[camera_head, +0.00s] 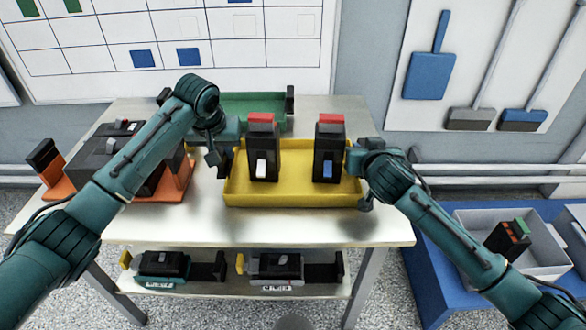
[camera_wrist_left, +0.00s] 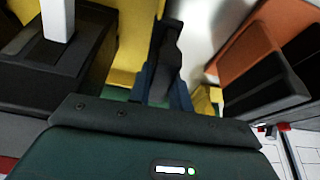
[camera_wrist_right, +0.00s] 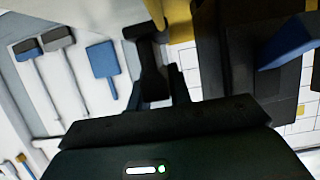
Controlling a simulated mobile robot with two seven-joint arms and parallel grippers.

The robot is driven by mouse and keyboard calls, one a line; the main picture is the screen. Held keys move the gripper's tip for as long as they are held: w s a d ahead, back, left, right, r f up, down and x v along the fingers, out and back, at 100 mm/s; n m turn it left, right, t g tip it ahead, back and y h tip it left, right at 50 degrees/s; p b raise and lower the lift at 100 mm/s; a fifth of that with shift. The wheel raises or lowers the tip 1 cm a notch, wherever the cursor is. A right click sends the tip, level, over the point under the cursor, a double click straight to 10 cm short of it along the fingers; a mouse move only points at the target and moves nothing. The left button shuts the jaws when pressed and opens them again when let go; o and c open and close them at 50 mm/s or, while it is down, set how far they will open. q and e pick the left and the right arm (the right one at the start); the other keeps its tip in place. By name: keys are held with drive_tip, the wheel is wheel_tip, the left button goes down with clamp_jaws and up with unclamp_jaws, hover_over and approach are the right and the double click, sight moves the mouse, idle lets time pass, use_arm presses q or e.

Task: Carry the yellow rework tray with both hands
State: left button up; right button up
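The yellow rework tray (camera_head: 290,199) sits level on the table, with two black breakers standing in it. The left breaker (camera_head: 263,142) has a red top and a white lever; the right breaker (camera_head: 328,140) has a red top and a blue lever. My left gripper (camera_head: 219,157) is at the tray's left end, beside a dark end piece. My right gripper (camera_head: 361,180) is at the right end. The left wrist view shows yellow tray wall (camera_wrist_left: 112,60) close to the dark fingers. The fingers' gaps are hidden, so I cannot tell whether either gripper holds the tray.
A green tray (camera_head: 252,106) lies behind the yellow one. A black device on an orange tray (camera_head: 58,187) stands at left. The table (camera_head: 190,222) is clear in front. A blue bench (camera_head: 432,262) with grey bins is at right. More devices sit on the lower shelf (camera_head: 215,289).

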use_arm(q)
clamp_jaws()
use_arm(e)
clamp_jaws()
